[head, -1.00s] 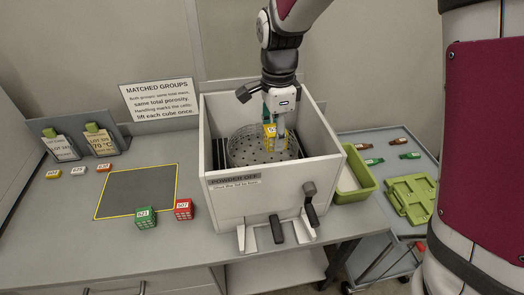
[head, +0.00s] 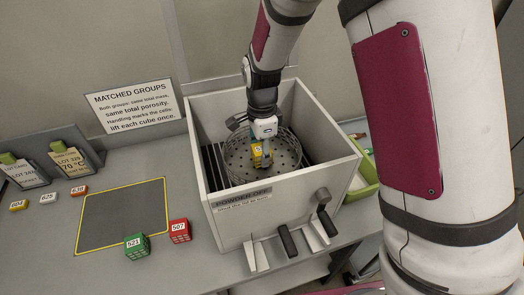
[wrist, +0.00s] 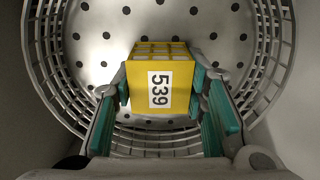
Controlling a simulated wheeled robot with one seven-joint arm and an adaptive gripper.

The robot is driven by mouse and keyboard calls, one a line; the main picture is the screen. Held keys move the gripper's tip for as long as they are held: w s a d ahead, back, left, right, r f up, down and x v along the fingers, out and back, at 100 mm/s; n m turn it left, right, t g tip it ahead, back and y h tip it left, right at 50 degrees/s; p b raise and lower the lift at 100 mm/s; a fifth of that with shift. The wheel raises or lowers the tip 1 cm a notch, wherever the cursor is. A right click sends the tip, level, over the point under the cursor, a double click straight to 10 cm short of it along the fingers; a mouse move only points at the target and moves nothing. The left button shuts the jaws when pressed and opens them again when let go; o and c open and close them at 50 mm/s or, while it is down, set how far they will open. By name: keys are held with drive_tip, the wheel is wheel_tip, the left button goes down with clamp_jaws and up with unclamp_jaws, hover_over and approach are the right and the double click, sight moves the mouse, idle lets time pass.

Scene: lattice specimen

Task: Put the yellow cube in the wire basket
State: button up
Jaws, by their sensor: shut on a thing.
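The yellow cube (wrist: 160,85), labelled 539, is held between the teal-padded fingers of my gripper (wrist: 160,100). In the head view the yellow cube (head: 257,154) and my gripper (head: 262,150) are inside the white box, over the wire basket. The wire basket (wrist: 53,75) is round, with a perforated floor, and its rim surrounds the cube in the wrist view. In the head view the basket (head: 234,165) sits inside the box, partly hidden by my gripper. I cannot tell whether the cube touches the basket floor.
The white box (head: 285,195) has high walls around the basket and black handles in front. A green cube (head: 137,246) and a red cube (head: 180,231) stand beside the yellow-edged grey mat (head: 121,215). A green tray (head: 364,172) is right of the box.

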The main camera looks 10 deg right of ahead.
drive_tip(key=shift+f, duration=0.2)
drive_tip(key=o, duration=1.1)
wheel_tip(320, 180, up, 11)
drive_tip(key=shift+r+b, duration=0.15)
drive_tip(key=shift+b, duration=0.45)
drive_tip(key=s+d+r+n+t+y, duration=0.1)
drive_tip(key=s+d+r+n+t, duration=0.2)
drive_tip(key=s+d+r+n, duration=0.65)
drive_tip(key=s+d+r+n+t, duration=0.1)
drive_tip(key=s+r+n, duration=0.1)
drive_tip(key=s, duration=0.4)
drive_tip(key=s+d+r+n+t+h, duration=0.1)
drive_tip(key=s+d+r+n, duration=0.1)
drive_tip(key=s+n, duration=0.2)
drive_tip(key=shift+s+d+r+t, duration=0.2)
drive_tip(key=shift+s+r+t, duration=0.1)
drive_tip(key=shift+s, duration=0.65)
